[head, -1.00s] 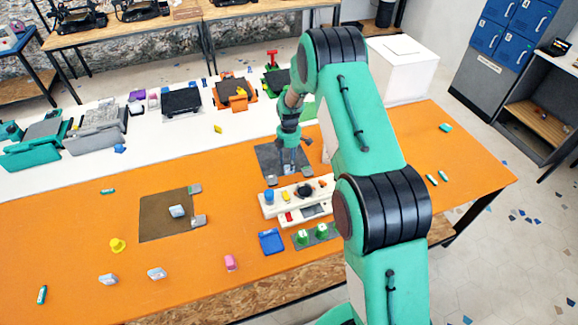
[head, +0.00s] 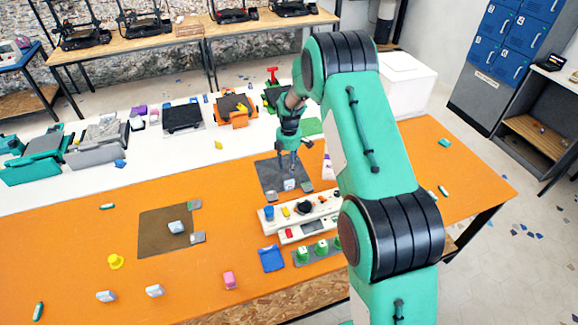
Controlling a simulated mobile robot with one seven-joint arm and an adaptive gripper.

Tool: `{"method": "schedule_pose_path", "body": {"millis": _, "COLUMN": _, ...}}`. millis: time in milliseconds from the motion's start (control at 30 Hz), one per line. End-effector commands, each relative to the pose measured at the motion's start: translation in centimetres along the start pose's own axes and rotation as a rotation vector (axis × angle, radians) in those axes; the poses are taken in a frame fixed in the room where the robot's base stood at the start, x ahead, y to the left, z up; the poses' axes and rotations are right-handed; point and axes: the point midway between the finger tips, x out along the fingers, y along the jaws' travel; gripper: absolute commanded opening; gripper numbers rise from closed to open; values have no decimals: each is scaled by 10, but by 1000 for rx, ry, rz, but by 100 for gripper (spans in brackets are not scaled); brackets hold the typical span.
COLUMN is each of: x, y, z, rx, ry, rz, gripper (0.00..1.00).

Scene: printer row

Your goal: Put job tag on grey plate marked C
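A dark grey plate (head: 268,179) lies on the orange table, with small grey blocks at its corners. A small pale job tag (head: 289,184) lies on it near its front edge. My gripper (head: 288,170) points down just above this tag, with its fingers apart and a gap seeming to show below them. A brown-grey plate (head: 155,238) to the left carries another pale tag (head: 177,227). Two similar pale pieces (head: 106,296) (head: 154,290) lie near the table's front. No letter on either plate is readable at this size.
A white holder (head: 275,227) with coloured parts stands just in front of the grey plate. A blue tray (head: 271,259), green pegs (head: 321,247), a pink block (head: 230,280) and a yellow piece (head: 116,262) lie nearby. My arm hides part of the table's right side.

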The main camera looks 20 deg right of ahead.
Motion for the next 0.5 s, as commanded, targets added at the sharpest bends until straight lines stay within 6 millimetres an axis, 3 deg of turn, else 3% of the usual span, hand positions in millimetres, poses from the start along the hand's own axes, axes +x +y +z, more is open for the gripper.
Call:
{"method": "schedule_pose_path", "body": {"millis": 267, "x": -3, "y": 0, "z": 0, "rx": 3, "ry": 0, "rz": 2, "gripper": 40}}
{"method": "schedule_pose_path", "body": {"millis": 500, "x": -38, "y": -6, "z": -5, "rx": 60, "ry": -2, "rz": 23, "gripper": 40}}
